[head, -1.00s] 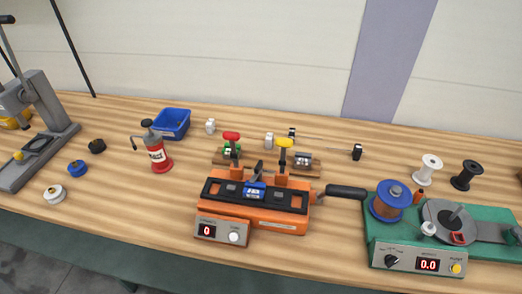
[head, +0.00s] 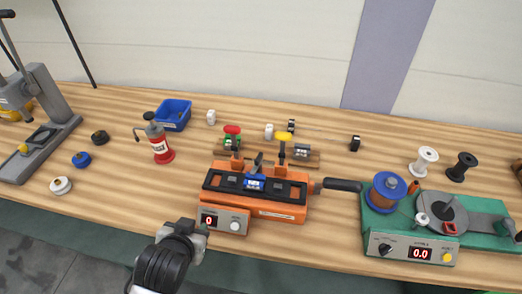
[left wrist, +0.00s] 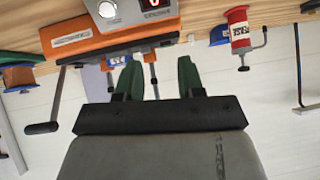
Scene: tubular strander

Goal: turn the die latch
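The orange die machine (head: 281,210) stands on the bench with a red counter display. A small dark lever (head: 258,160) stands tilted at its middle, behind a blue label; it may be the die latch, but I cannot tell for sure. A red-topped post (head: 232,130) and a yellow-topped post (head: 284,137) rise behind. My left gripper (head: 203,229) is low in the head view, in front of the machine's display and apart from the lever. In the left wrist view its two green fingers (left wrist: 156,75) are spread with nothing held. My right gripper is not in view.
A long black handle (head: 343,185) sticks out right of the machine, toward the green spooling unit (head: 480,231). A red bottle (head: 162,150) and blue bin (head: 173,116) stand left. A grey press (head: 58,108) is at the far left.

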